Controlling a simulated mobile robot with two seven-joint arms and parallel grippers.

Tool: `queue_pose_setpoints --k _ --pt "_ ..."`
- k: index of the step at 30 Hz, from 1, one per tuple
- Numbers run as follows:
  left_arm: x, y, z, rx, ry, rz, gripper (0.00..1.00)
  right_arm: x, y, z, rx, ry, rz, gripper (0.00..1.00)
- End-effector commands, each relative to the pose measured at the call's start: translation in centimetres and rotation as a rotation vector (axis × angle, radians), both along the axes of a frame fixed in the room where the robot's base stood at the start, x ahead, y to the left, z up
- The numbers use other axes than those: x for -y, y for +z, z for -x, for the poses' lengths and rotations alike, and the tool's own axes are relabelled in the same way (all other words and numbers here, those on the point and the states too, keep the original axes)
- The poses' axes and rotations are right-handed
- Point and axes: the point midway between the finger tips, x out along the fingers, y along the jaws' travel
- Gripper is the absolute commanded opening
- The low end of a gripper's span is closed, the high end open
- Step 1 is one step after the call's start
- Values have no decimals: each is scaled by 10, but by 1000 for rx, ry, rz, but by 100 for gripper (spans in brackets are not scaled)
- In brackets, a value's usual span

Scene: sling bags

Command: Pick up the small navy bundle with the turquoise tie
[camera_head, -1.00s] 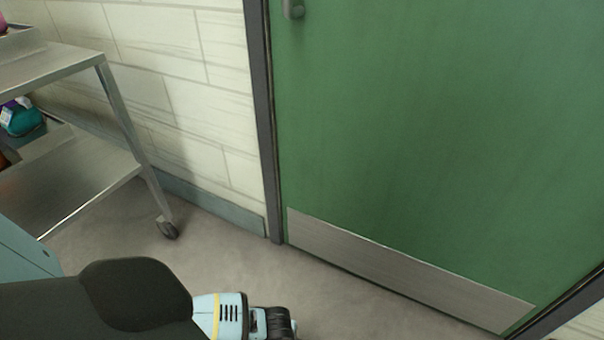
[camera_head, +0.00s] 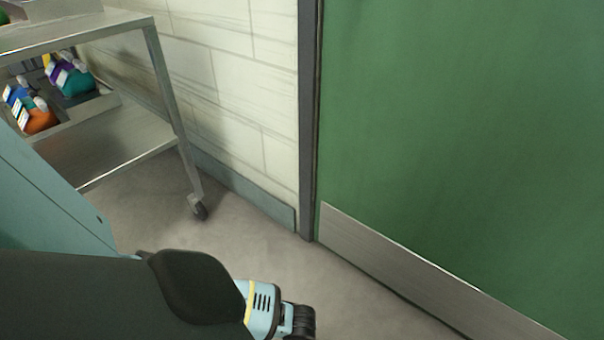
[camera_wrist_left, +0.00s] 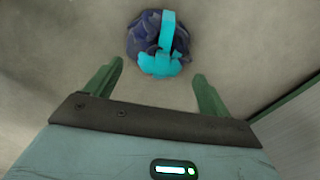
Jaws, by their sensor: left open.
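The navy bundle (camera_wrist_left: 141,36) with the turquoise tie (camera_wrist_left: 166,44) shows at the top middle of the left wrist view. It lies on a grey-beige surface, just beyond the fingertips and roughly centred between them. My left gripper (camera_wrist_left: 157,71) is open, with its two green fingers spread and nothing between them. I cannot tell the exact gap in height between the fingers and the bundle. The bundle does not show in the head view. My right gripper is in neither view.
A metal trolley (camera_head: 112,152) on castors stands at the left of the head view, with teal (camera_head: 78,82) and orange (camera_head: 40,121) bundles on its lower shelf. A green door (camera_head: 450,130) fills the right. Bare floor (camera_head: 260,235) lies between them.

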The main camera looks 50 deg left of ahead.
Motion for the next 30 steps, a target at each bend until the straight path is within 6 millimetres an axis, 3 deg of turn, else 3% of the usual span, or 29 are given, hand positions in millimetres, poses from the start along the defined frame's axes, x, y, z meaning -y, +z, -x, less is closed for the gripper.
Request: queue_pose_setpoints --k 5,16,24,30 --pt "0 -6 -1 0 0 0 82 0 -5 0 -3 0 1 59" --pt "0 -49 -4 -1 1 0 82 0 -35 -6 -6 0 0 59" --pt "0 -51 -5 1 0 0 82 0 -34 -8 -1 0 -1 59" --pt "0 -51 -5 1 0 0 59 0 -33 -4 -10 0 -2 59"
